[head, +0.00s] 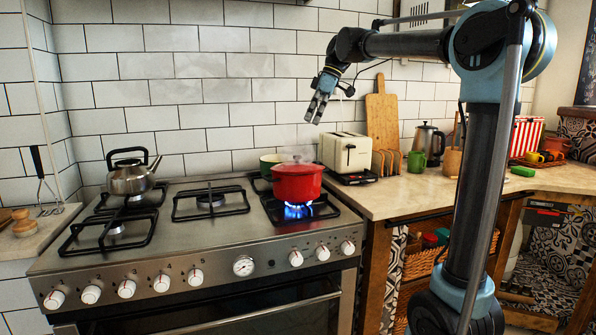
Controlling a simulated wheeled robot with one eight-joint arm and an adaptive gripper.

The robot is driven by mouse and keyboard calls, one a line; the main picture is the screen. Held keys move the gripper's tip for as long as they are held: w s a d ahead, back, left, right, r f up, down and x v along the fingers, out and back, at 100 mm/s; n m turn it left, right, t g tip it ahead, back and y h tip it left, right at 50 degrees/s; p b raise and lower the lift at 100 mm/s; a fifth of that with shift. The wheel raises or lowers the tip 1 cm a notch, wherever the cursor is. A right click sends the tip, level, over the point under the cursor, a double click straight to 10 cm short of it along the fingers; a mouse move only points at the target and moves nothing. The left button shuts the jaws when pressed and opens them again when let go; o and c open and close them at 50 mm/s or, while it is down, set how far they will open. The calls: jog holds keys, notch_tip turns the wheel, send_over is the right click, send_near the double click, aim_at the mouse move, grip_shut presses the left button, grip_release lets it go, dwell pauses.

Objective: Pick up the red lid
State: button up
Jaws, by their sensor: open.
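A red pot (297,188) stands on the right front burner of the stove, with a blue flame (298,211) under it. The red lid (298,168) appears to sit on top of the pot; wisps of steam blur its upper part and its knob. My gripper (316,112) is above and slightly right of the pot, pointing down. It is open and empty, apart from the lid, in front of the tiled wall.
A toaster (345,152) and a wooden cutting board (382,112) stand on the counter right of the pot. A green bowl (270,163) is behind the pot. A kettle (131,175) sits at the stove's back left. The left burners' front area is clear.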

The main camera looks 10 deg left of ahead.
aim_at(298, 156)
jog(key=x, duration=1.2)
jog(key=shift+f, duration=0.35)
jog(key=shift+s, duration=0.1)
jog(key=c, duration=1.8)
jog(key=shift+d+r, duration=0.1)
jog(key=shift+c, duration=0.5)
